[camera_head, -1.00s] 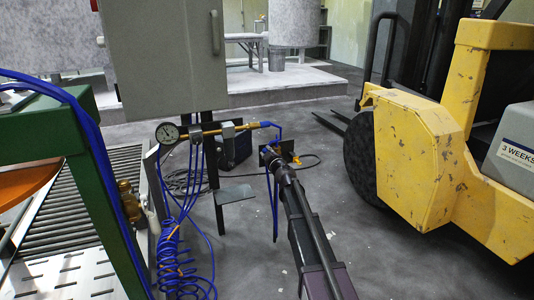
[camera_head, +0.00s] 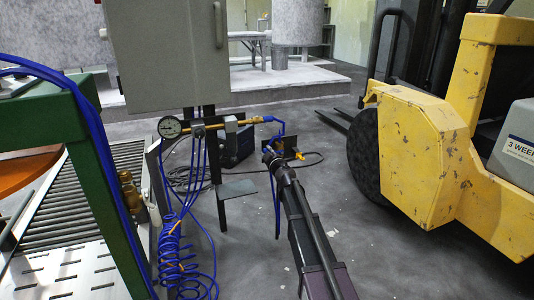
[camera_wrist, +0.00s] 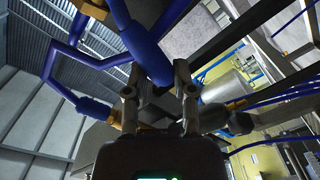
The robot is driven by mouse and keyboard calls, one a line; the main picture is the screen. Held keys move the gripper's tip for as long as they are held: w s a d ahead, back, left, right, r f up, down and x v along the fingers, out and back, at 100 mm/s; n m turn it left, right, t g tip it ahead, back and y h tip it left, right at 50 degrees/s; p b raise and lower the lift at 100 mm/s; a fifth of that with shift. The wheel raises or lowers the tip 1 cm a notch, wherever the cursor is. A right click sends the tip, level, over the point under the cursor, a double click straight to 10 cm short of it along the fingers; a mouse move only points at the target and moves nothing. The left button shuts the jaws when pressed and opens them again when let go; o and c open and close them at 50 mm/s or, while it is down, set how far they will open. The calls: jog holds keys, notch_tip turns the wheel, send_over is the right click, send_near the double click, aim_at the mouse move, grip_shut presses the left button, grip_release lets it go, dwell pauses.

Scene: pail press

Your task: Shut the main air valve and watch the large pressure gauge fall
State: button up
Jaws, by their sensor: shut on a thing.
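In the wrist view my gripper (camera_wrist: 158,100) has both fingers around the valve, just under a thick blue hose (camera_wrist: 150,55). The fingers and hose hide most of the valve and its handle angle.
The grey cabinet (camera_head: 165,50) hangs above the air line. Coiled blue hoses (camera_head: 178,262) hang at left beside a green frame (camera_head: 45,120) and roller conveyor (camera_head: 50,215). A yellow forklift (camera_head: 425,150) stands close on the right. The floor between is mostly clear.

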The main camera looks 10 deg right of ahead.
jog(key=shift+o, duration=0.2)
jog(key=shift+f+b, duration=0.85)
jog(key=shift+f, duration=0.2)
jog(key=o, duration=0.7)
jog(key=shift+o, duration=1.1)
jog(key=shift+a, duration=0.1)
jog(key=shift+s, duration=0.1)
jog(key=v, duration=1.2)
